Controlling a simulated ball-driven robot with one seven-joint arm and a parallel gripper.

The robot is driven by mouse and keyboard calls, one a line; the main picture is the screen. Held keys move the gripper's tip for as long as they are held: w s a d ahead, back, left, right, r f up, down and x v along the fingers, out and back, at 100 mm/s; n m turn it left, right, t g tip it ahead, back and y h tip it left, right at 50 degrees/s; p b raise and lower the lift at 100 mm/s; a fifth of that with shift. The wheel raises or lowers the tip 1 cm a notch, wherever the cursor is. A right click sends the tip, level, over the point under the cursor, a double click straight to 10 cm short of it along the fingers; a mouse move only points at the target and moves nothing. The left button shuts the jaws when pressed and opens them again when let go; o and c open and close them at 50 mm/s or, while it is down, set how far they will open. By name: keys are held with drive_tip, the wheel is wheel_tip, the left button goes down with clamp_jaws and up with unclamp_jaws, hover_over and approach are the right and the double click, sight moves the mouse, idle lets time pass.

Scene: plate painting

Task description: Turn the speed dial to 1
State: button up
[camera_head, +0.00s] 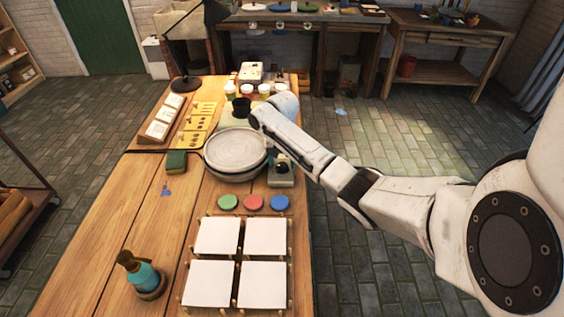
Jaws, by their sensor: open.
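A grey control box (282,181) stands on the table against the right side of the round pottery wheel (236,150). A dark part shows on top of the box, just below my forearm. It is too small to tell whether this is the speed dial, and no dial number can be read. My white arm reaches in from the right and passes over the table's right edge, close above the box. Its far end bends beside the wheel. I cannot make out my gripper's fingers, which seem hidden by the arm.
Three paint pots, green (228,202), red (252,202) and blue (279,202), sit in front of the wheel. Several white tiles (216,236) lie nearer. The table's left middle is mostly clear.

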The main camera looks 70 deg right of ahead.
drive_tip(key=shift+f, duration=0.15)
drive_tip(key=c, duration=1)
